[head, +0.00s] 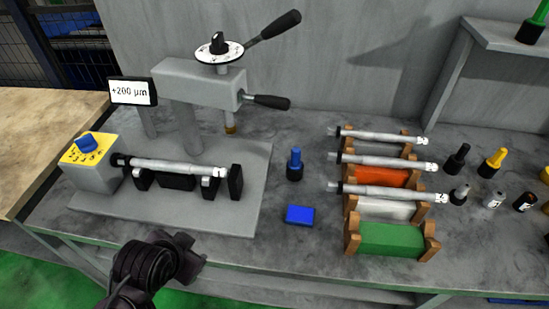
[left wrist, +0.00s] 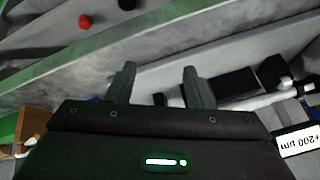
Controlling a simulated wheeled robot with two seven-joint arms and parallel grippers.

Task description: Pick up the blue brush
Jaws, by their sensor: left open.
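The blue brush (head: 295,164) stands upright on the grey bench, with a blue upper part and a dark base. It is right of the measuring device's base plate and behind a small blue block (head: 300,215). My left gripper (head: 186,252) is low in the head view, in front of the bench, well left of and nearer than the brush. In the left wrist view its two fingers (left wrist: 157,84) are spread with nothing between them. I cannot make out the brush in that view. My right gripper is not in view.
The device (head: 200,85), with levers and a shaft in its holder, fills the bench's left side. A rack (head: 405,230) holding several shafts stands right of the brush, with more brushes and small bottles beyond. Bare bench surrounds the brush.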

